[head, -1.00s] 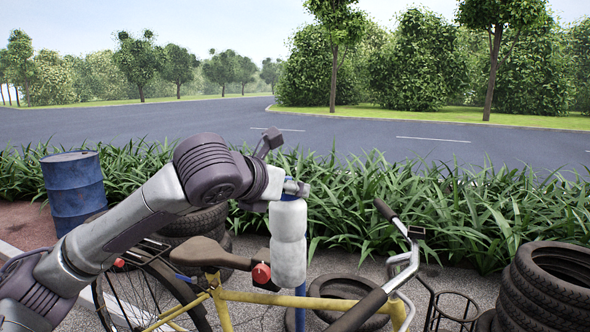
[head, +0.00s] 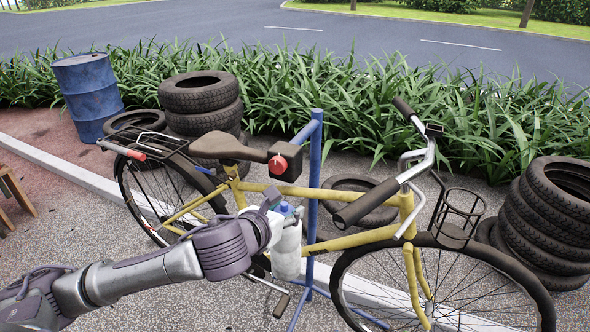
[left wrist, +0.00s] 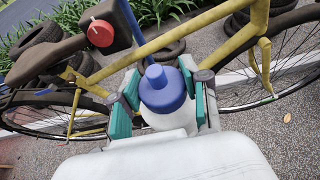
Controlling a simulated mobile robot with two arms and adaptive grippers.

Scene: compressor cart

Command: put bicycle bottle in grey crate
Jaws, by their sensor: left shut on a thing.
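The bicycle bottle (head: 287,252) is white with a blue cap and hangs upright in my left gripper (head: 284,217), in front of the yellow bicycle frame. In the left wrist view the bottle's blue cap (left wrist: 163,90) sits between the two teal-padded fingers of my left gripper (left wrist: 163,100), which are shut on it. The grey crate is not in either view now. My right gripper is not in view.
A yellow bicycle (head: 350,242) stands on a blue stand (head: 314,180) just behind the bottle. Tyre stacks stand at left (head: 201,105) and right (head: 548,225). A blue barrel (head: 88,95) is at the far left. Open pavement lies at the lower left.

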